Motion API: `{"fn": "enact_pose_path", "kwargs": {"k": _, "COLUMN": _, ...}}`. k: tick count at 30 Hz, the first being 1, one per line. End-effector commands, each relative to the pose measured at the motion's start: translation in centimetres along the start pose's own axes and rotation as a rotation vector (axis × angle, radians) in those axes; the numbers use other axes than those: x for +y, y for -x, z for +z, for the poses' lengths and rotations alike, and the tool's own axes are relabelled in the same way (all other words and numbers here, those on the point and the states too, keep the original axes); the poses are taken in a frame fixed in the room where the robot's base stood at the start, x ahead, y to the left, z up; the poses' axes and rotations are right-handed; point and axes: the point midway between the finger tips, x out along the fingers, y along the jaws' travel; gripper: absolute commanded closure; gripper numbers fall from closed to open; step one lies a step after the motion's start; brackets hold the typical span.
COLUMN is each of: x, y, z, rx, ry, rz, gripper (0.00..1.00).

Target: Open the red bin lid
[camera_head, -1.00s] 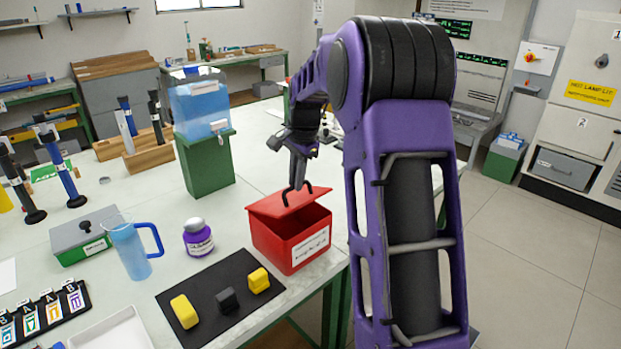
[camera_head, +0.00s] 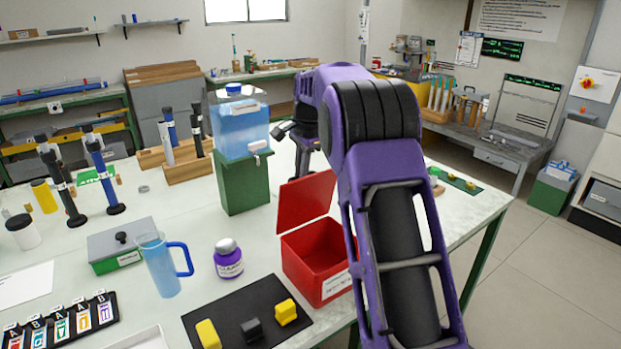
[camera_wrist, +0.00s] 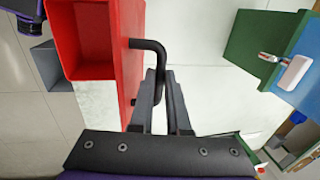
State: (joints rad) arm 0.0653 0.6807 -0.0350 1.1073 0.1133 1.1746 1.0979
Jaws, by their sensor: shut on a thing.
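The red bin (camera_head: 318,283) stands at the right edge of the white table. Its red lid (camera_head: 306,201) is raised to a steep angle along the back left side, and the inside of the bin shows. In the wrist view the lid (camera_wrist: 131,75) appears at a slant beside the open bin (camera_wrist: 78,42). A black bent handle (camera_wrist: 152,46) sticks out from the lid. My gripper (camera_wrist: 157,88) is shut on this handle.
A blue water tank on a green stand (camera_head: 244,182) is behind the bin. Open floor lies to the right.

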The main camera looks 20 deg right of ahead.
Motion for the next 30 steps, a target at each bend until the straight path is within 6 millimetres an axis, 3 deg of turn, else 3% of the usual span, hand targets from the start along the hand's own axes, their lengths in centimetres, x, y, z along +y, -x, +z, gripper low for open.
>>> {"fn": "enact_pose_path", "kwargs": {"k": 1, "x": -0.6, "y": -0.8, "z": 0.4, "rx": -0.009, "ry": 0.003, "rz": 0.009, "gripper": 1.0}}
{"fn": "enact_pose_path", "kwargs": {"k": 12, "x": -3.5, "y": -1.8, "z": 0.4, "rx": -0.009, "ry": 0.003, "rz": 0.008, "gripper": 1.0}}
{"fn": "enact_pose_path", "kwargs": {"k": 30, "x": -4.3, "y": -1.7, "z": 0.4, "rx": -0.006, "ry": 0.003, "rz": 0.0, "gripper": 1.0}}
